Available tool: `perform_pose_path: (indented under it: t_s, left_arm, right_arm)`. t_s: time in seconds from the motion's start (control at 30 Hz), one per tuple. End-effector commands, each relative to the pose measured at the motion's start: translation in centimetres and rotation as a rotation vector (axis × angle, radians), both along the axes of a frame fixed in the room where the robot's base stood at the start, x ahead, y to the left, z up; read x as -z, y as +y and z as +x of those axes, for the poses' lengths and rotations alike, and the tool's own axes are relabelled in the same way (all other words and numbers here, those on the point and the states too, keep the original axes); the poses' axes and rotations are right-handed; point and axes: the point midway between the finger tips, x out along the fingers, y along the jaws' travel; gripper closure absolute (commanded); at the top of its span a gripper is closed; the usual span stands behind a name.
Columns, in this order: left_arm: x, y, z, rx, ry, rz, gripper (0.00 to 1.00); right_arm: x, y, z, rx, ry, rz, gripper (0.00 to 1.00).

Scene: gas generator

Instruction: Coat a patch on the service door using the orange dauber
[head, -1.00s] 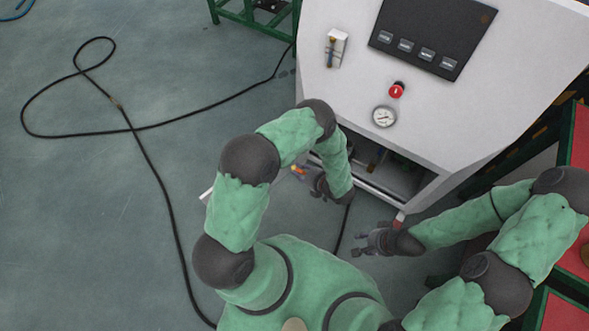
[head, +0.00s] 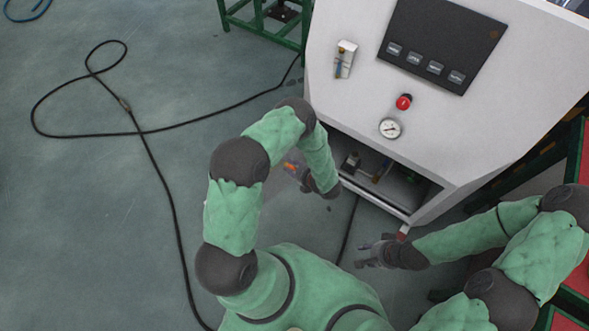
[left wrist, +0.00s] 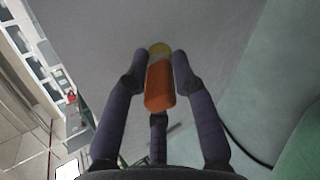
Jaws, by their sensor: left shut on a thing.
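My left gripper (head: 305,180) is shut on the orange dauber (left wrist: 160,86), which lies between its fingers with its yellowish tip pointing away from the wrist. In the head view the dauber (head: 291,167) is small and partly hidden by the gripper. In the left wrist view a broad flat grey surface (left wrist: 110,25), apparently the service door, lies beyond the tip; I cannot tell whether they touch. In the head view my left arm hides most of that area. My right gripper (head: 362,253) looks open and empty, below the cabinet's front edge.
The white generator cabinet (head: 400,165) has an open lower compartment (head: 375,172), a gauge (head: 390,128) and a red button (head: 404,102). A black cable (head: 150,160) loops over the floor at left. Green-framed red shelving (head: 580,225) stands close to my right arm.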

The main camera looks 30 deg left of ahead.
Motion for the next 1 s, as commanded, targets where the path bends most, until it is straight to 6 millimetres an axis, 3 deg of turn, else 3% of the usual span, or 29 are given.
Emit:
perform_pose_path:
  t_s: [1.0]
  left_arm:
    - [0.01, 0.8, 0.27, -0.001, 0.0, -0.001, 0.96]
  right_arm:
    - [0.0, 0.0, 0.0, 0.0, 0.0, 0.0, 0.6]
